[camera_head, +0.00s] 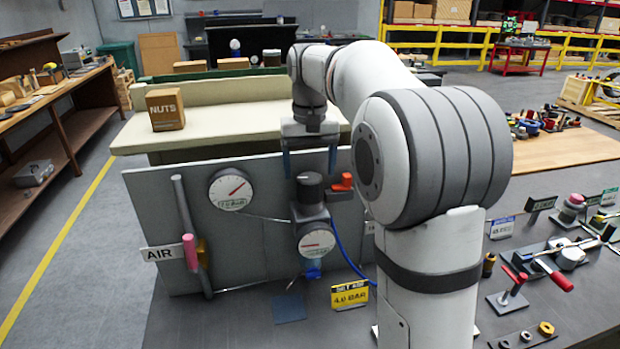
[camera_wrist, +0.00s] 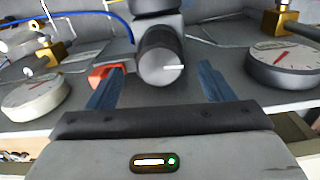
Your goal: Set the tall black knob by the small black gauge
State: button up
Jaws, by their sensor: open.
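The tall black knob (camera_head: 310,186) stands upright on a dark regulator body (camera_head: 311,213) in front of the grey panel. In the wrist view the knob (camera_wrist: 160,68) has a white mark pointing right. The small dark-rimmed gauge (camera_head: 316,242) sits just below the knob, with a white face and red needle. My gripper (camera_head: 310,160) is open above the knob and points down, its fingers on either side. In the wrist view my gripper (camera_wrist: 158,86) shows both blue fingers apart from the knob, with gaps on both sides.
An orange-red handle (camera_head: 342,182) is close to the knob's right, near a finger. A larger gauge (camera_head: 230,190) is left on the panel. A yellow 4.0 BAR card (camera_head: 349,295) stands below. A pink-handled AIR valve (camera_head: 190,250) is far left. My arm hides the panel's right part.

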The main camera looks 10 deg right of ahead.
aim_at(310, 177)
notch_tip(310, 177, up, 4)
jog(key=shift+r, duration=0.1)
dwell(0.4)
jog(key=s+f+t, duration=0.1)
jog(key=s+f, duration=0.6)
jog(key=s, duration=0.6)
jog(key=s+f+t, duration=0.2)
jog(key=s+f, duration=0.6)
jog(key=s, duration=0.5)
jog(key=shift+s+d+n, duration=0.15)
jog(key=shift+d+n, duration=0.05)
jog(key=shift+n, duration=0.2)
